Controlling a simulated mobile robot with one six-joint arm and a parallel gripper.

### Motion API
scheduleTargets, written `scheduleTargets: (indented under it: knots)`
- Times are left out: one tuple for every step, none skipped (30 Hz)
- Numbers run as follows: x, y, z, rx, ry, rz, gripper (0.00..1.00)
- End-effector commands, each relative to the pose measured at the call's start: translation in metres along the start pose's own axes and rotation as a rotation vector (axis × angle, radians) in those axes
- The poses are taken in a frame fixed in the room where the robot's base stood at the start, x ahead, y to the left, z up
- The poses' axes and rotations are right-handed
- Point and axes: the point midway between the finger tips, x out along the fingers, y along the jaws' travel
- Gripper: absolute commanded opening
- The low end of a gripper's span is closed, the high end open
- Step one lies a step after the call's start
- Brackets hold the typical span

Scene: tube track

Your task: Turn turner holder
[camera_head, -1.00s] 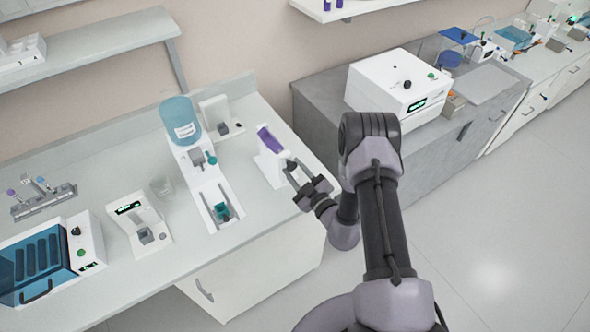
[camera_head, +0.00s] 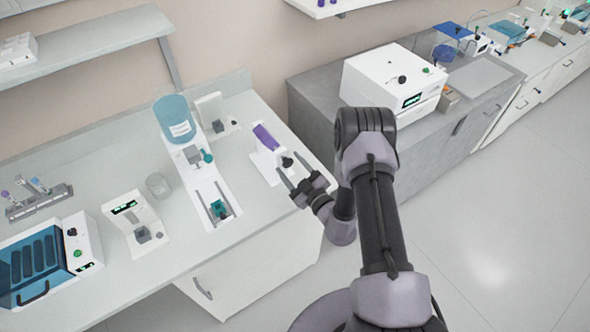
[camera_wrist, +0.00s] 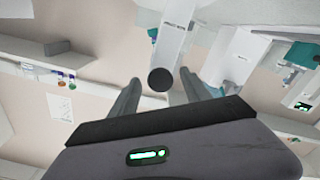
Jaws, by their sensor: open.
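The turner holder is a small white stand (camera_head: 266,166) on the right end of the white bench in the head view. It carries a tilted purple part (camera_head: 265,137) and a dark round knob (camera_head: 287,161) on its right side. My gripper (camera_head: 289,164) is open, with its two fingers on either side of the knob. In the wrist view the dark knob (camera_wrist: 159,79) sits between the open fingers of my gripper (camera_wrist: 160,77), with gaps on both sides. I cannot tell the depth between knob and fingertips.
A white device with a blue container (camera_head: 174,120) stands left of the holder. A glass beaker (camera_head: 158,185) and a small display device (camera_head: 133,222) are farther left. A large white machine (camera_head: 392,82) sits on the grey bench at right.

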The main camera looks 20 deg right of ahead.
Motion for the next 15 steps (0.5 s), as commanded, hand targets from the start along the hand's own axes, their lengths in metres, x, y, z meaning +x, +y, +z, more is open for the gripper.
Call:
scheduleTargets:
  knots:
    - [-0.004,0.000,0.001,0.001,-0.002,0.000,0.56]
    - [-0.008,0.000,0.001,0.002,-0.002,-0.001,0.56]
    - [-0.015,0.000,0.002,0.002,-0.004,0.000,0.56]
    - [-0.022,0.000,0.002,0.003,-0.005,0.001,0.56]
    - [-0.029,0.000,0.002,0.004,-0.006,0.001,0.56]
    - [-0.042,0.000,0.003,0.004,-0.006,0.001,0.56]
    - [-0.052,0.001,0.003,0.006,-0.008,0.002,0.56]
    - [-0.062,0.001,0.002,0.007,-0.008,0.004,0.56]
    - [-0.075,0.001,0.003,0.006,-0.008,0.004,0.56]
    - [-0.086,0.001,0.002,0.007,-0.007,0.004,0.56]
    - [-0.096,0.001,0.003,0.006,-0.008,0.005,0.56]
    - [-0.109,0.001,0.003,0.006,-0.008,0.006,0.56]
    - [-0.118,0.001,0.002,0.007,-0.008,0.007,0.56]
    - [-0.127,0.002,0.002,0.006,-0.007,0.007,0.56]
    - [-0.137,0.002,0.002,0.005,-0.007,0.007,0.56]
